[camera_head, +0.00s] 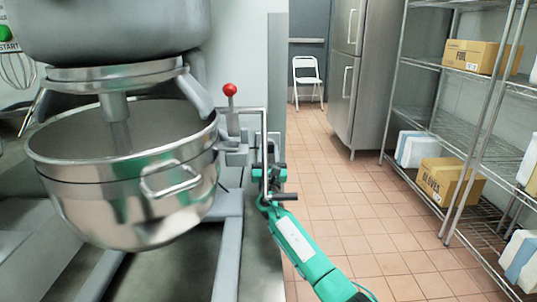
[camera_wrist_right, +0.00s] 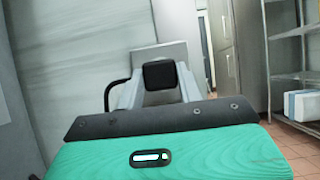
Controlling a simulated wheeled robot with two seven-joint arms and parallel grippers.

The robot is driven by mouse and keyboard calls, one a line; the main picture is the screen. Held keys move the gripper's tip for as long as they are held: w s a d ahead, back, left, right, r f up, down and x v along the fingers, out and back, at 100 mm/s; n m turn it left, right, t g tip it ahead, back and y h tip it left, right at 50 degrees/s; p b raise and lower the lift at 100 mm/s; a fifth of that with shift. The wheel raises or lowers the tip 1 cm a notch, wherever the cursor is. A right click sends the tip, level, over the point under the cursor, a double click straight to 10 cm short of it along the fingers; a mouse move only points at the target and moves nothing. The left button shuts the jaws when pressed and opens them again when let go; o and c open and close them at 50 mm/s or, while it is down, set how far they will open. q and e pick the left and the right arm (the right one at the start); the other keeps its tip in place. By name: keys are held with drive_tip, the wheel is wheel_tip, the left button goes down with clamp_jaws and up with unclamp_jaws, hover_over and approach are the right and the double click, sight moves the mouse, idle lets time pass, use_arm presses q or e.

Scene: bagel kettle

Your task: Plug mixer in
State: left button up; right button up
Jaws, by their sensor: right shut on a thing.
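The mixer is large and grey, with its body (camera_head: 110,30) at the upper left in the head view and a steel bowl (camera_head: 130,185) under it. My right gripper (camera_head: 271,172) is just right of the mixer, partly behind a thin metal frame. In the right wrist view its grey fingers are shut on a small black block (camera_wrist_right: 158,76), which looks like the plug. A black cord (camera_wrist_right: 110,92) curves at its left. A pale grey box-like panel (camera_wrist_right: 160,53) shows behind the block; I cannot tell whether they touch. My left gripper is out of view.
A red-knobbed lever (camera_head: 230,90) stands between bowl and gripper. A wire shelf rack (camera_head: 440,120) with boxes is at the right, steel cabinets (camera_head: 365,70) and a white chair (camera_head: 307,78) at the back. The tiled floor between is clear.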

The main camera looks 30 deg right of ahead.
drive_tip(key=shift+w+d+b, duration=0.25)
drive_tip(key=shift+w+b, duration=0.2)
drive_tip(key=shift+b, duration=0.1)
drive_tip(key=o, duration=1)
